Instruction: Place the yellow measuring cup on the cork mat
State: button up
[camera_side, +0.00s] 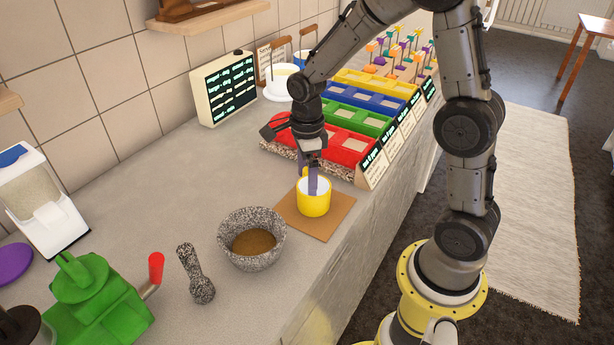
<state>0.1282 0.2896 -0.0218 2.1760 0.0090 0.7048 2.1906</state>
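The yellow measuring cup (314,204) stands upright over the brown cork mat (335,222) near the counter's front edge. Its inside looks white. My gripper (312,184) points down at the cup from above, and its fingers reach to the cup's back rim and inside. The fingers are partly hidden by each other and by the cup, so I cannot tell whether they are shut on it. I also cannot tell whether the cup's base touches the mat.
A speckled stone mortar (233,263) with brown powder stands left of the mat, with a pestle (196,275) beside it. A green grinder (95,305) is at lower left. Coloured bins (346,148) stand behind my gripper. A display (224,87) stands by the wall. The left-middle counter is clear.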

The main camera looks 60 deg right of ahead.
notch_tip(320, 180, up, 12)
jog(key=shift+f, duration=0.15)
jog(key=s+a+r+n+t, duration=0.1)
jog(key=s+a+n+t, duration=0.1)
jog(key=s+n, duration=0.6)
jog(key=s+a+r+n+t, duration=0.2)
jog(key=s+n, duration=0.7)
jog(key=n, duration=0.9)
jog(key=shift+n+t, duration=0.3)
jog(key=shift+t, duration=0.6)
